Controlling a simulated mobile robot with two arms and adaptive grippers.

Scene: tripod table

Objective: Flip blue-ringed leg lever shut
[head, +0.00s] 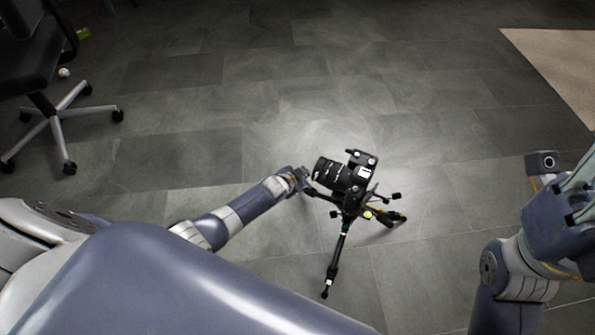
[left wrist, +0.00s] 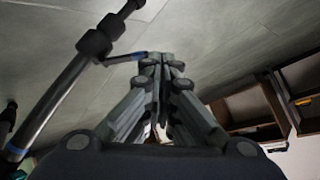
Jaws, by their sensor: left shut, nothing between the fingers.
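A tripod (head: 338,250) stands on the floor with a black camera (head: 345,175) on top. My left gripper (head: 303,178) is beside the tripod, just left of the camera in the head view. In the left wrist view my left gripper (left wrist: 163,60) is shut and empty. There a tripod leg (left wrist: 58,100) slants along the left, with a blue ring (left wrist: 15,151) low on it. A thin lever (left wrist: 125,58) sticks out from the leg's black collar (left wrist: 94,44) towards my fingertips; whether they touch is unclear. My right gripper (head: 575,205) is at the right edge, its fingers unclear.
An office chair (head: 50,105) stands at the left of the head view. A beige rug (head: 565,65) lies at the upper right. The tiled floor (head: 250,80) behind the tripod is clear. A wooden shelf (left wrist: 245,108) shows at the right of the left wrist view.

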